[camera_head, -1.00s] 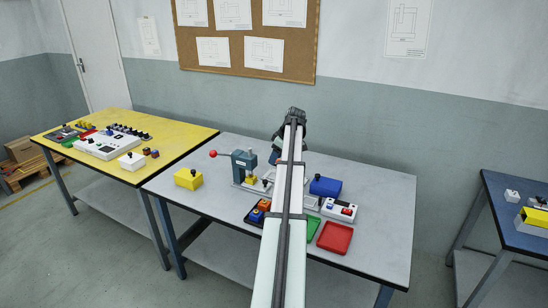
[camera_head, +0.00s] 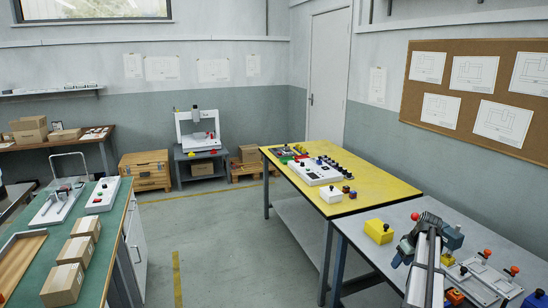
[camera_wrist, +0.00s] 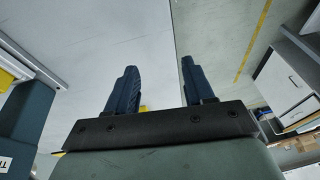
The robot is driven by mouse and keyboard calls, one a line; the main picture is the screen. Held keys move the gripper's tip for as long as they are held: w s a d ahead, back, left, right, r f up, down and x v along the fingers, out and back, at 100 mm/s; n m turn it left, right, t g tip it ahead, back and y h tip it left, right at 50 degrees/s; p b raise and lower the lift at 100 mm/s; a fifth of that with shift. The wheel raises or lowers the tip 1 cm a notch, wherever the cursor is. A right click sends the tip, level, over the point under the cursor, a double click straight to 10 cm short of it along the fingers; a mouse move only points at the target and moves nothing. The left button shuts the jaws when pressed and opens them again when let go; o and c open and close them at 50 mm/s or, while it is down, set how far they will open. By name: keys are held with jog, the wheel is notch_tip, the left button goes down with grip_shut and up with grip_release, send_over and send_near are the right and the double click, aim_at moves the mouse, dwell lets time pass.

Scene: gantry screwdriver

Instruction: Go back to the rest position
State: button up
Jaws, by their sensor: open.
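My gripper (camera_wrist: 158,88) shows in the wrist view with its two dark fingers apart and nothing between them. A pale grey surface and the floor lie beyond the fingers. In the head view my arm reaches up over the grey table (camera_head: 366,235) at the lower right. The fingers cannot be made out clearly there. A teal body with part of a label (camera_wrist: 18,132) stands close at the left edge of the wrist view.
A yellow block (camera_head: 378,232) sits on the grey table, left of my arm. Red-knobbed parts (camera_head: 484,256) lie to its right. The yellow table (camera_head: 375,180) carries a white panel (camera_head: 314,170). Cartons (camera_head: 76,250) stand on the green bench (camera_head: 107,243). Open floor lies between.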

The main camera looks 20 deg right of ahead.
jog(key=w+a+f+g, duration=0.15)
jog(key=a+f, duration=0.25)
jog(key=a, duration=0.6)
jog(key=w+a+f, duration=0.2)
jog(key=a+f, duration=0.1)
jog(key=a, duration=0.7)
jog(key=w+a+f, duration=0.2)
jog(key=a+f, duration=0.2)
jog(key=a, duration=0.6)
jog(key=s+a+f+g, duration=0.1)
jog(key=s+a+f, duration=0.2)
jog(key=a, duration=0.6)
jog(key=s+a+f+h, duration=0.1)
jog(key=s+a+f, duration=0.15)
jog(key=a, duration=0.65)
jog(key=s+a+f+g, duration=0.15)
jog(key=s+a, duration=0.25)
jog(key=a, duration=0.5)
jog(key=s+f+g, duration=0.3)
jog(key=s+f, duration=0.7)
jog(key=s, duration=0.5)
jog(key=s+f+g, duration=0.3)
jog(key=s+f, duration=0.8)
jog(key=s, duration=0.4)
jog(key=shift+f, duration=0.15)
